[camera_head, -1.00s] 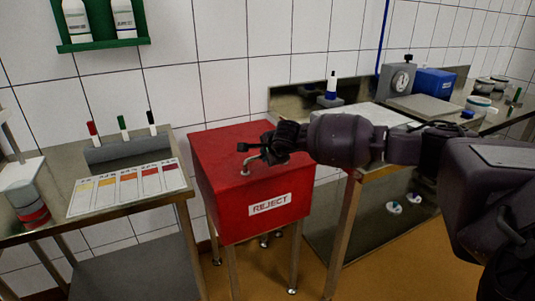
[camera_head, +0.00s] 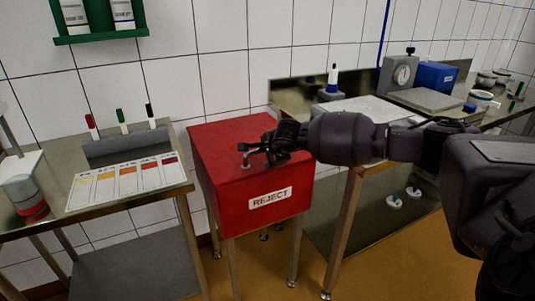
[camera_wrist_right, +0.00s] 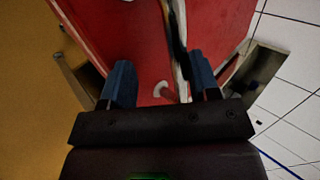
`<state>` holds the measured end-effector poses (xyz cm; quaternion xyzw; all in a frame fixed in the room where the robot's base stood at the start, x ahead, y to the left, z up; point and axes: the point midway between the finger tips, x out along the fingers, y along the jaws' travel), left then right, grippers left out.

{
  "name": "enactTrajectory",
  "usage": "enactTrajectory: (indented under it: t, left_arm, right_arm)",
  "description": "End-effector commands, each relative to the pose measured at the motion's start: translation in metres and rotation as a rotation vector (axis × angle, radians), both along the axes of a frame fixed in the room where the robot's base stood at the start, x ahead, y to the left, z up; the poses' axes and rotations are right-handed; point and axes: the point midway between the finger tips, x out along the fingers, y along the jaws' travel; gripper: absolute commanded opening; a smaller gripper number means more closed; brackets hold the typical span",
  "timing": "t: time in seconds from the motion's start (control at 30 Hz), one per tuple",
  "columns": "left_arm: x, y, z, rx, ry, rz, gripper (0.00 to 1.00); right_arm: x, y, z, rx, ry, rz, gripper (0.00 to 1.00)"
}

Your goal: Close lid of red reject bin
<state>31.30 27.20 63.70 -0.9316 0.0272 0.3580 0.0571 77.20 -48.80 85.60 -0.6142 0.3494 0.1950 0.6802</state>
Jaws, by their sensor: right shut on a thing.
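The red reject bin (camera_head: 230,200) stands on metal legs in the middle of the head view, with a white REJECT label (camera_head: 270,197) on its front. Its red lid (camera_head: 215,140) lies flat over the top, with no gap that I can make out. A small pale handle (camera_head: 246,162) is near the lid's front edge. My right gripper (camera_head: 258,150) is low over the lid, shut on the handle. In the right wrist view its blue fingers (camera_wrist_right: 162,82) stand apart on either side of the handle (camera_wrist_right: 165,92), against the red surface. My left gripper is out of view.
A steel table with a colour chart (camera_head: 125,182) and several markers stands left of the bin. A steel bench with a scale (camera_head: 400,72) and blue box (camera_head: 437,76) stands right. A tiled wall is behind. Orange floor (camera_head: 265,265) is clear in front.

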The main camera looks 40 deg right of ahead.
Motion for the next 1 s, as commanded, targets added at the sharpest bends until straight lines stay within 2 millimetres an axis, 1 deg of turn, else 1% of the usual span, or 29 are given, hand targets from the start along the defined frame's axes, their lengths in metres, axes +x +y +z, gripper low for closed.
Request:
enactTrajectory:
  t: [0.03, 0.07, 0.1, 0.13, 0.2, 0.33, 0.5, 0.7, 1.0]
  left_arm:
    - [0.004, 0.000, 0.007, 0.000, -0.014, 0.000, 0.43]
    - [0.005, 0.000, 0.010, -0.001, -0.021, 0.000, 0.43]
    - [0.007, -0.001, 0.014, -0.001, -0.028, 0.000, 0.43]
    - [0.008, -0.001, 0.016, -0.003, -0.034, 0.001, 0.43]
    - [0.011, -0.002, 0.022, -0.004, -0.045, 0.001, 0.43]
    - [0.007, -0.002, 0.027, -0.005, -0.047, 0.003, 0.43]
    - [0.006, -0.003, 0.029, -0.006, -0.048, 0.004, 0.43]
    - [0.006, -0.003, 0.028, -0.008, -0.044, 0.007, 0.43]
    - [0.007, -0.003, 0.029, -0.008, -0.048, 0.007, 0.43]
  right_arm:
    - [-0.011, 0.004, 0.002, 0.002, 0.016, 0.003, 0.42]
    - [-0.014, 0.005, 0.007, 0.003, 0.015, 0.002, 0.42]
    - [-0.019, 0.006, 0.013, 0.002, 0.013, 0.004, 0.45]
    - [-0.023, 0.007, 0.019, 0.002, 0.012, 0.004, 0.42]
    - [-0.032, 0.009, 0.031, 0.001, 0.008, 0.004, 0.42]
    - [-0.046, 0.012, 0.050, 0.000, 0.002, 0.002, 0.42]
    - [-0.060, 0.016, 0.066, 0.001, 0.000, 0.002, 0.42]
    - [-0.067, 0.018, 0.071, 0.001, 0.001, 0.001, 0.42]
    - [-0.067, 0.018, 0.072, 0.001, 0.000, 0.001, 0.42]
